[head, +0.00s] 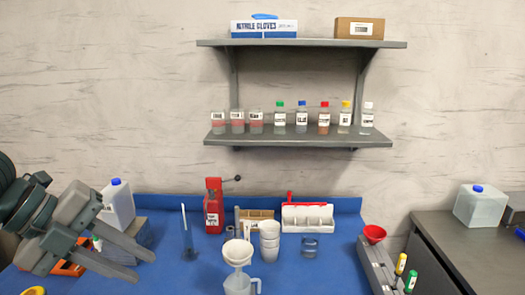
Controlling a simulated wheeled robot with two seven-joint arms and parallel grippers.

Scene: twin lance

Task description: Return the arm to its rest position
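My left arm comes in from the left edge, and its grey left gripper (146,268) hangs over the left part of the blue bench (185,284). Its two fingers point to the lower right with a gap between them, and I see nothing held there. The gripper and arm partly cover a white jug with a blue cap (119,205) and an orange item (70,268) behind them. My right gripper does not show.
A grey block (375,262) stands at right. Shelves (300,43) hang above.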

